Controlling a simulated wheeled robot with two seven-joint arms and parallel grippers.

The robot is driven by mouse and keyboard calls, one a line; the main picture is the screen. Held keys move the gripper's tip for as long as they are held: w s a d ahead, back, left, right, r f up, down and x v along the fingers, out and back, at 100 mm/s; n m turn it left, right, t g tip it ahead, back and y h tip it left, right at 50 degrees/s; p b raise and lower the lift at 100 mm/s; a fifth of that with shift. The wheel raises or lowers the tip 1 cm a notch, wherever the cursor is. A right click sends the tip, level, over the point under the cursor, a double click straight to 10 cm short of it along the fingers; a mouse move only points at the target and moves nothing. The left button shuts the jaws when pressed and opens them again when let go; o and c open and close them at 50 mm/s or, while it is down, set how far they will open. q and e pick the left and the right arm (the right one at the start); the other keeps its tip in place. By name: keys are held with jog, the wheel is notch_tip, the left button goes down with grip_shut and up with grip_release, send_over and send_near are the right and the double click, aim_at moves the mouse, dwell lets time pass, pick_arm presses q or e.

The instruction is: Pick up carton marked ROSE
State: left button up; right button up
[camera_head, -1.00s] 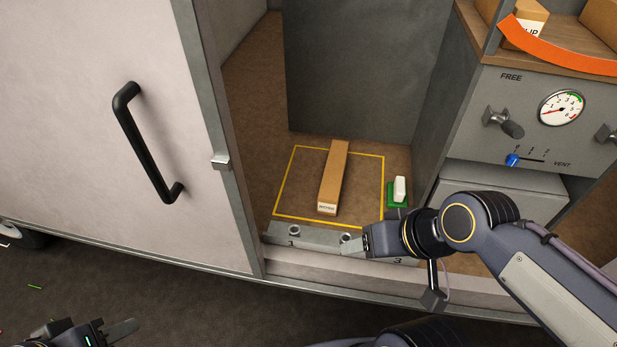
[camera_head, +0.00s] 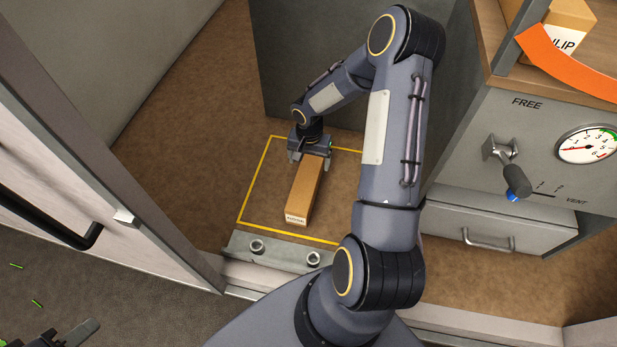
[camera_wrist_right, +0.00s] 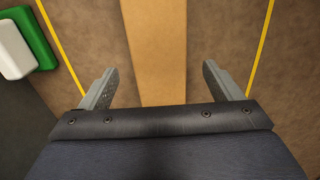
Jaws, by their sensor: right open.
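A long brown carton (camera_head: 305,190) with a white label on its near end lies inside a yellow outline on the brown floor. The label's print is too small to read surely, and I cannot make out ROSE. My right gripper (camera_head: 309,157) is at the carton's far end, pointing down. In the right wrist view the carton (camera_wrist_right: 157,50) runs between the open fingers of my right gripper (camera_wrist_right: 160,70), with a gap on each side. My left gripper (camera_head: 68,335) shows partly at the bottom left, away from the carton; its jaw state is unclear.
A white block (camera_wrist_right: 14,50) on a green base (camera_wrist_right: 36,38) lies outside the yellow line. A carton with a label ending in LIP (camera_head: 568,38) stands on the upper right shelf behind an orange strip (camera_head: 572,68). A grey sill (camera_head: 275,250) edges the floor.

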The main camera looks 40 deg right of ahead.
aim_at(308, 171)
jog(key=f, duration=0.4)
jog(key=f+p, duration=0.1)
jog(key=f, duration=0.2)
jog(key=shift+s+a+f, duration=0.1)
jog(key=shift+s+a, duration=0.25)
jog(key=shift+a, duration=0.05)
jog(key=shift+c, duration=0.3)
jog(key=c, duration=1.4)
